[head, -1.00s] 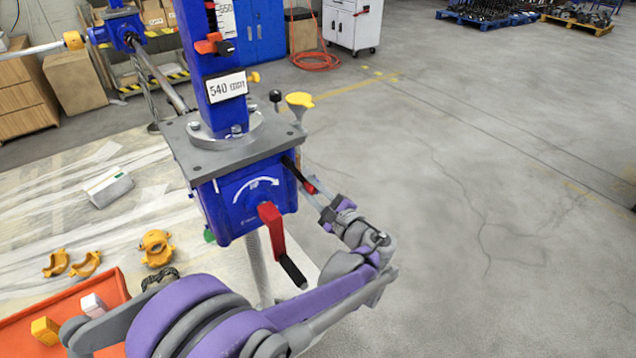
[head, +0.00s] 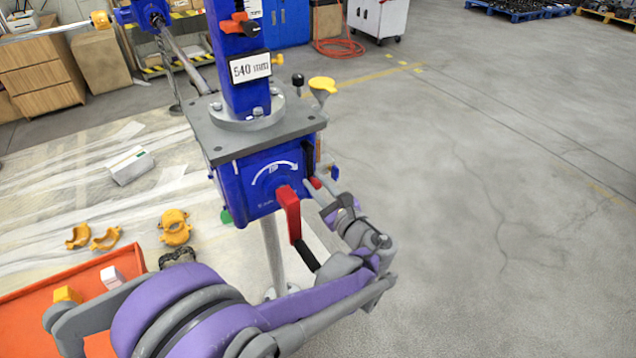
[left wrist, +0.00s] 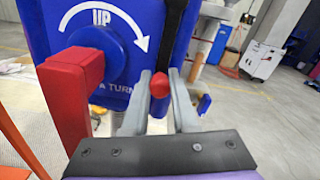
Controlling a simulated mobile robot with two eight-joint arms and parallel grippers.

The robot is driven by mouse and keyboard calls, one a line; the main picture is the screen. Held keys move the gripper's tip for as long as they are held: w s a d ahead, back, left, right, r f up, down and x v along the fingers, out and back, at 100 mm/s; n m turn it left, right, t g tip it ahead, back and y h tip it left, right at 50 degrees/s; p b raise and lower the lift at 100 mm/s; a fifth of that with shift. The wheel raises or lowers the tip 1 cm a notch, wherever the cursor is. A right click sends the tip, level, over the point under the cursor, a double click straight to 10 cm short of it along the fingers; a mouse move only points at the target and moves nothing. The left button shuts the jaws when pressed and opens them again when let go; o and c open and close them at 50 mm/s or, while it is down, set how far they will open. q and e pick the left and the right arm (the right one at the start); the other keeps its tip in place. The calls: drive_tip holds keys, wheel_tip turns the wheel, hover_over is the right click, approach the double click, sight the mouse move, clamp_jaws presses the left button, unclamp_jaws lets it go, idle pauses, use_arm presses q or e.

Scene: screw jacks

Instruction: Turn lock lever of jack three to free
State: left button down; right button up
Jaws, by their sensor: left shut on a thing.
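The blue jack gearbox (head: 262,182) stands in the middle of the head view under a grey flange plate, with a "540 mm" label (head: 250,67) on its column. On its right side is the lock lever (head: 309,158), black with a red tip. It hangs nearly straight down; in the left wrist view the black bar (left wrist: 172,35) ends in the red tip (left wrist: 160,86). My left gripper (head: 319,192) is shut on the red tip, with a finger on each side (left wrist: 159,95). My right gripper is out of view.
A red crank handle (head: 290,212) with a black grip sticks out of the gearbox front, left of my gripper. It is close in the left wrist view too (left wrist: 70,90). An orange tray (head: 40,325) and yellow clamps (head: 175,228) lie at left. The floor at right is clear.

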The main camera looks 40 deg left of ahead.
use_arm(q)
drive_tip(key=shift+s+f, duration=0.1)
drive_tip(key=c, duration=0.7)
unclamp_jaws()
drive_tip(key=v, duration=1)
drive_tip(key=shift+s+d+p, duration=0.15)
drive_tip(key=shift+d+p, duration=0.2)
drive_tip(key=shift+d, duration=0.05)
